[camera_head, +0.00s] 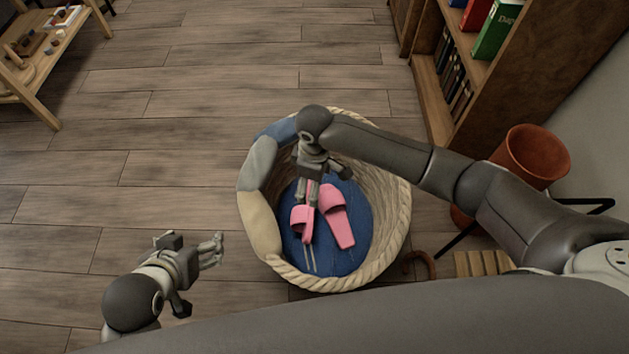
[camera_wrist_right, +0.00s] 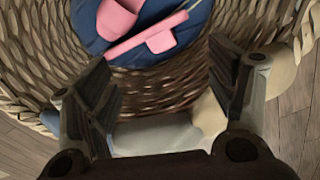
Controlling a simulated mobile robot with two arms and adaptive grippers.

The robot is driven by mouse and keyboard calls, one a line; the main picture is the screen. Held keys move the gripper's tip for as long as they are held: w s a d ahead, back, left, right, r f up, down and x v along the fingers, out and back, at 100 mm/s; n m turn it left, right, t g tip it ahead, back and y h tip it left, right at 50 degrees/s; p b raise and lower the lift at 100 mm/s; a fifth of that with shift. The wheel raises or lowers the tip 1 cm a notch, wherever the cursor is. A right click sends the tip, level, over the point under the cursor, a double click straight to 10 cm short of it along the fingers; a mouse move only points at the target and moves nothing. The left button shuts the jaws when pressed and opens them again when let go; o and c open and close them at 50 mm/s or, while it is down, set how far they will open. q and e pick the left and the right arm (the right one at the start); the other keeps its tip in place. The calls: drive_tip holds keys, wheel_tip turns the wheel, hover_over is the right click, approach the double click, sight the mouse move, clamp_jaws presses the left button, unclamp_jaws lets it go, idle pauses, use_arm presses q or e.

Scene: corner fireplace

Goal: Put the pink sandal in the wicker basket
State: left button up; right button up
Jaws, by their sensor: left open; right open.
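The wicker basket (camera_head: 400,210) stands on the floor in the middle of the head view, with a blue bottom. Two pink sandals lie inside it: one on the right (camera_head: 341,218) and one on the left (camera_head: 301,222), partly behind my right gripper. In the right wrist view one sandal (camera_wrist_right: 117,18) lies flat and the other (camera_wrist_right: 160,41) appears tilted on its side. My right gripper (camera_head: 307,200) is open and empty over the basket, its fingers spread short of the sandals. My left gripper (camera_head: 215,248) is open and empty over the floor, left of the basket.
A wooden bookshelf (camera_head: 430,90) with books stands at the upper right. A terracotta pot (camera_head: 530,158) is right of the basket. A low wooden table (camera_head: 40,75) with small items is at the upper left. The plank floor between is clear.

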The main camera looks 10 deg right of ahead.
wheel_tip(320, 180, up, 12)
idle(0.6)
